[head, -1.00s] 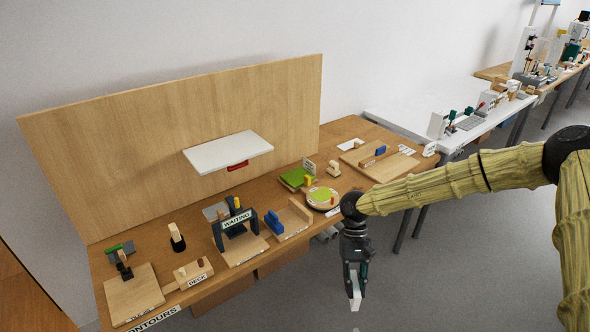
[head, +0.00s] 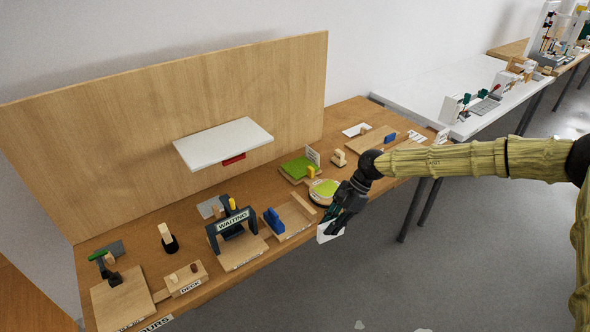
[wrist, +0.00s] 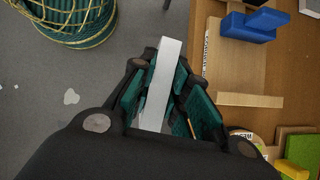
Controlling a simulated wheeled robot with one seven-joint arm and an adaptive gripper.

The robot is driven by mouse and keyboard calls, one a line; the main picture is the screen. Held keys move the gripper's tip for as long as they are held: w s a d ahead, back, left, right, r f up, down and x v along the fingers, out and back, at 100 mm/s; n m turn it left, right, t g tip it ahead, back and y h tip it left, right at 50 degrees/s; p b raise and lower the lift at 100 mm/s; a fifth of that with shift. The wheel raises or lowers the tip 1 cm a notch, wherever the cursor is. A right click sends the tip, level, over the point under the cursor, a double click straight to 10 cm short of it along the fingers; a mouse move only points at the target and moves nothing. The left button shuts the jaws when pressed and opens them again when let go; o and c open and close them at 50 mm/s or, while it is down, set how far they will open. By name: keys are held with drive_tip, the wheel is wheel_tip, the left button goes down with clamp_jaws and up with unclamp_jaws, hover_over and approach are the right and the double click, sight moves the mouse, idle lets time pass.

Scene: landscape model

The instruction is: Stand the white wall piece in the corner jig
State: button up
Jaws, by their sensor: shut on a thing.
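My gripper (head: 335,215) is shut on the white wall piece (head: 330,234), just off the table's front edge. In the wrist view the piece (wrist: 158,88) is a long, narrow white slab between the teal fingers of my gripper (wrist: 166,75). A wooden board with an upright strip and a blue block, which looks like the corner jig (head: 290,232), lies left of my gripper on the table. In the wrist view this jig (wrist: 232,72) is to the right of the piece and apart from it. Its edge label is too small to read.
The WAITING stand (head: 233,222) is left of the jig. A round board (head: 322,190) and a green block (head: 298,168) are close behind my gripper. A white shelf (head: 222,146) juts from the wooden back panel. The floor in front is open.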

drive_tip(key=w+a+r+m+t+h, duration=0.2)
drive_tip(key=w+a+r+m+t, duration=0.6)
drive_tip(key=m, duration=0.8)
drive_tip(key=shift+w+a+r+b, duration=0.35)
drive_tip(key=shift+w+a+r, duration=1.15)
drive_tip(key=shift+r, duration=0.7)
drive_tip(key=shift+w, duration=0.15)
drive_tip(key=shift+f+b, duration=4.4)
drive_tip(key=shift+f, duration=1.15)
drive_tip(key=shift+f+b, duration=0.55)
drive_tip(key=shift+f, duration=0.25)
drive_tip(key=shift+f, duration=0.35)
